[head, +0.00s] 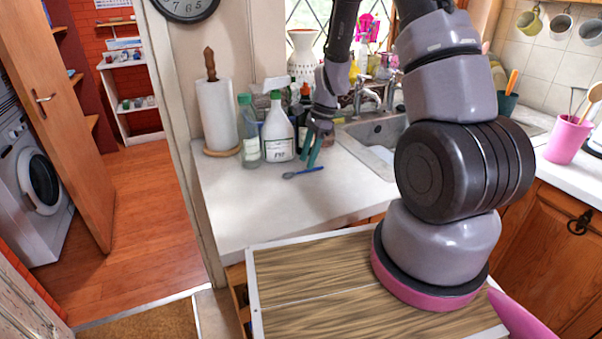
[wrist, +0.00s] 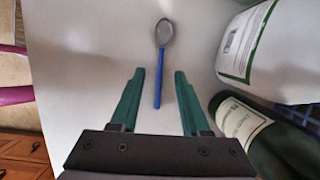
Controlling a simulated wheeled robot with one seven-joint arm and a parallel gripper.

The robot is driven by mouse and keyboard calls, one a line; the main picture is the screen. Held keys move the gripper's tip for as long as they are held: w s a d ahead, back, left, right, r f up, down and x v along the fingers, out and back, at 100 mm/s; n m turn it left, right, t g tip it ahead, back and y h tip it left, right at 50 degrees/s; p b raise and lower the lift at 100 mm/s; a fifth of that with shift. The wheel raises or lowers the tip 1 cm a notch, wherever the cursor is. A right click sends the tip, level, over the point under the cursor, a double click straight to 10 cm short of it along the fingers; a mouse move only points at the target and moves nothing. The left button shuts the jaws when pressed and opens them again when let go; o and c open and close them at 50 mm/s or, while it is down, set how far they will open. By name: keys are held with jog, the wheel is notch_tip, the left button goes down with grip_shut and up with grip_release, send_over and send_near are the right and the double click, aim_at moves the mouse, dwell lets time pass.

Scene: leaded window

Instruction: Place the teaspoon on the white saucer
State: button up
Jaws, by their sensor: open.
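The teaspoon (head: 303,172) has a blue handle and a grey metal bowl. It lies flat on the white countertop near the bottles in the head view. In the wrist view the teaspoon (wrist: 159,62) points away from me, its handle end between the fingertips. My gripper (head: 313,160) has green fingers pointing down at the counter beside the spoon. In the wrist view my gripper (wrist: 157,72) is open, with a finger on each side of the handle and nothing held. I see no white saucer in either view.
A white bottle (head: 279,130) and a green bottle (head: 249,132) stand close by; bottles (wrist: 250,40) also crowd the right in the wrist view. A paper towel roll (head: 216,115) stands left. The sink (head: 375,135) is right. The front counter (head: 255,215) is clear.

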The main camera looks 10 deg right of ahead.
aim_at(303, 172)
jog(key=shift+x, duration=1.25)
jog(key=shift+f, duration=0.15)
grip_shut()
